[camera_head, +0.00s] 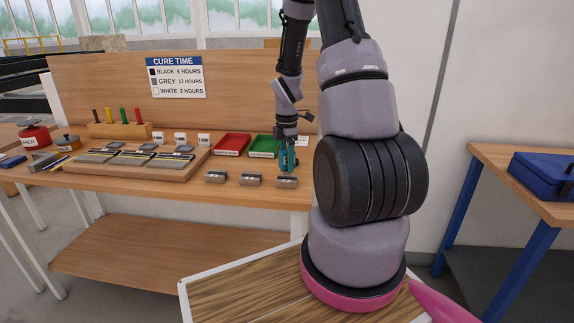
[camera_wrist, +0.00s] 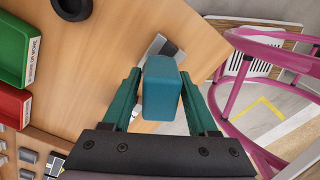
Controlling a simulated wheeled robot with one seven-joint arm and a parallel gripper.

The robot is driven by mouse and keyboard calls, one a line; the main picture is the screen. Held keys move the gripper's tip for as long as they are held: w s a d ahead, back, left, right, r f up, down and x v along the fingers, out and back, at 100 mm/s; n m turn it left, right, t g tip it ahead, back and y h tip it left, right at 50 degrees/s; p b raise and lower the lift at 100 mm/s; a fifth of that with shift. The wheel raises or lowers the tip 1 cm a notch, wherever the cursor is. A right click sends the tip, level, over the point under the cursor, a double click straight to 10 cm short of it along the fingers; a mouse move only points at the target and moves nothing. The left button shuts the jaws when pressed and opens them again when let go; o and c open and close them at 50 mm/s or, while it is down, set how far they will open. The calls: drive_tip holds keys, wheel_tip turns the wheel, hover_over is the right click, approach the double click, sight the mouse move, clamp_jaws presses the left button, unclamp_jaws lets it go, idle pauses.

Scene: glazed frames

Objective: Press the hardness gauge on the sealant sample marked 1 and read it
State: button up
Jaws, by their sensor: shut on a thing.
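My gripper (camera_head: 288,166) is over the right end of the bench. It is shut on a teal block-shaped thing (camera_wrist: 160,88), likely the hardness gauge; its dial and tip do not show. Directly below it is a grey metal piece (camera_head: 287,183), which shows partly behind the teal thing in the wrist view (camera_wrist: 158,46). I cannot tell whether they touch. Flat samples with grey and dark strips (camera_head: 132,157) lie on a wooden board to the left, clear of my gripper. Small white number cards (camera_head: 180,138) stand behind them; their numbers are too small to read.
Two more metal pieces (camera_head: 250,180) stand left along the bench front. A red tray (camera_head: 232,144) and a green tray (camera_head: 263,146) lie behind. A cure time sign (camera_head: 176,77) reads black 6, grey 12, white 2 hours. A pen rack (camera_head: 119,130) is at back left.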

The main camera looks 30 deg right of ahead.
drive_tip(key=shift+r, duration=2.75)
